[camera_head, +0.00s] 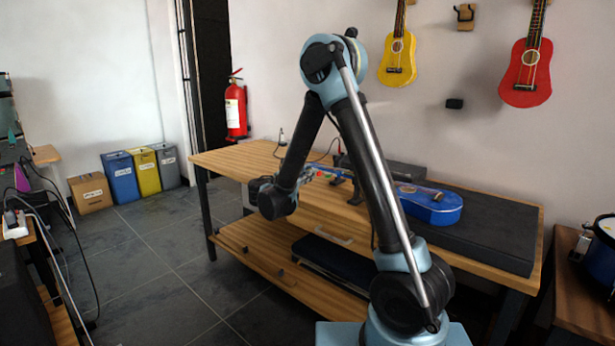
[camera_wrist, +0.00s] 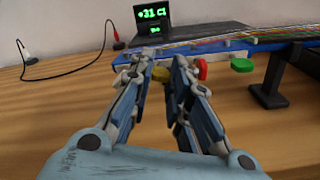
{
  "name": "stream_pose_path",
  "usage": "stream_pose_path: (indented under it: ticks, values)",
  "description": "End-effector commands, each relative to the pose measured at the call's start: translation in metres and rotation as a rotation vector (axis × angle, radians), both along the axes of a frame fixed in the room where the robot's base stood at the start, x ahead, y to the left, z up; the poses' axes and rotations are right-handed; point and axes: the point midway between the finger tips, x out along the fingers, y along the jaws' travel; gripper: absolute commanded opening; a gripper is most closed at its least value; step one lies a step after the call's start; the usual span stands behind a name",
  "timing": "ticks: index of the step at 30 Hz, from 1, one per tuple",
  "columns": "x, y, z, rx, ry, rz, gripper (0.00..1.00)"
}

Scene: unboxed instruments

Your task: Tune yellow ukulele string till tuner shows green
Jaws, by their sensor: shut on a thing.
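A blue ukulele (camera_head: 430,203) lies on the wooden workbench, its neck pointing left. In the wrist view its headstock (camera_wrist: 225,50) shows coloured strings and pegs. A yellow peg (camera_wrist: 161,73) sits between the fingertips of my gripper (camera_wrist: 163,66), which is shut on it; the fingers partly hide it. A red peg (camera_wrist: 202,69) is just right of the fingers, and a green peg (camera_wrist: 242,65) is farther right. The tuner screen (camera_wrist: 154,15) behind shows green digits, apparently "+31 C", with a smaller green line below. In the head view my gripper (camera_head: 308,175) is at the headstock.
A black neck support (camera_wrist: 270,90) stands right of the pegs. Cables with a red clip (camera_wrist: 117,45) run over the bench at left. A dark mat (camera_head: 490,230) covers the bench's right part. A yellow ukulele (camera_head: 397,62) and a red one (camera_head: 526,75) hang on the wall.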

Motion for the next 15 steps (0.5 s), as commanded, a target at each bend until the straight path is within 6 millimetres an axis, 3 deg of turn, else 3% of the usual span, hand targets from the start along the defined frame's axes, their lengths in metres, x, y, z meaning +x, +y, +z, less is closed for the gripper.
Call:
stream_pose_path:
  ticks: [13, 14, 15]
  values:
    - [-0.0004, 0.0, 0.0, 0.044, -0.034, 0.0, 0.0]
    - [-0.0004, -0.0001, 0.0, 0.044, -0.034, 0.0, 0.19]
    - [-0.0004, -0.0001, 0.0, 0.044, -0.034, 0.0, 0.26]
